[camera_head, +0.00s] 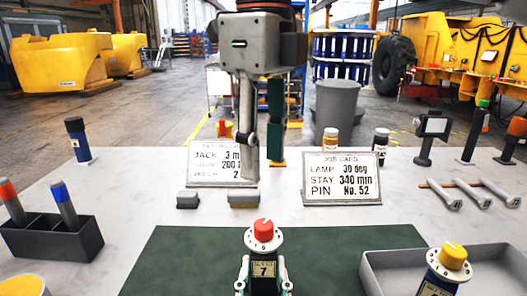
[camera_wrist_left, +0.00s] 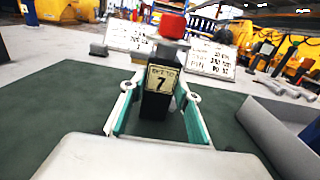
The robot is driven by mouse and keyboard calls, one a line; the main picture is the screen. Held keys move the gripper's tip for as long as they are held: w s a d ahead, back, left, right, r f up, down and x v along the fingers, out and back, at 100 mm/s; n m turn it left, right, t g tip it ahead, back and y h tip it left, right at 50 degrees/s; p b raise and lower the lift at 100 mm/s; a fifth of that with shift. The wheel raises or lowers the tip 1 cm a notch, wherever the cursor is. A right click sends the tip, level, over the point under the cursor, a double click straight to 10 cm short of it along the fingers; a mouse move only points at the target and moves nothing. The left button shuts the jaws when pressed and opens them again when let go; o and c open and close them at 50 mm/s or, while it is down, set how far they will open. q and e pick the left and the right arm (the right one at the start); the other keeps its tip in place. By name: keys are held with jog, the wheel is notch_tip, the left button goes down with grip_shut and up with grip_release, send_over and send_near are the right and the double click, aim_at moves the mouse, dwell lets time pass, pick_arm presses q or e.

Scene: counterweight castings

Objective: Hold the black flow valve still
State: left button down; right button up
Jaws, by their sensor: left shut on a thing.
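The black flow valve (camera_head: 263,243) stands upright at the near edge of the green mat (camera_head: 190,262). It has a red knob, a white numbered dial and a label with a 7. My left gripper (camera_head: 264,277) is shut on its body, one finger on each side. In the left wrist view the valve (camera_wrist_left: 161,78) shows between the fingers of my left gripper (camera_wrist_left: 160,108), label towards the camera. Its foot is partly hidden. My right gripper (camera_head: 263,170) hangs fingers down above the far part of the table, open, with nothing seen between its fingers.
A grey tray (camera_head: 374,277) at the right holds a valve with a yellow knob (camera_head: 453,255). A dark holder (camera_head: 58,240) with marker-like items stands at the left. Two cards (camera_head: 343,180) and small grey blocks (camera_head: 187,200) stand behind the mat. Wrench-like tools (camera_head: 470,193) lie at the right.

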pick_arm(q)
jog(key=c, duration=1.4)
grip_release()
jog(key=shift+s, duration=0.1)
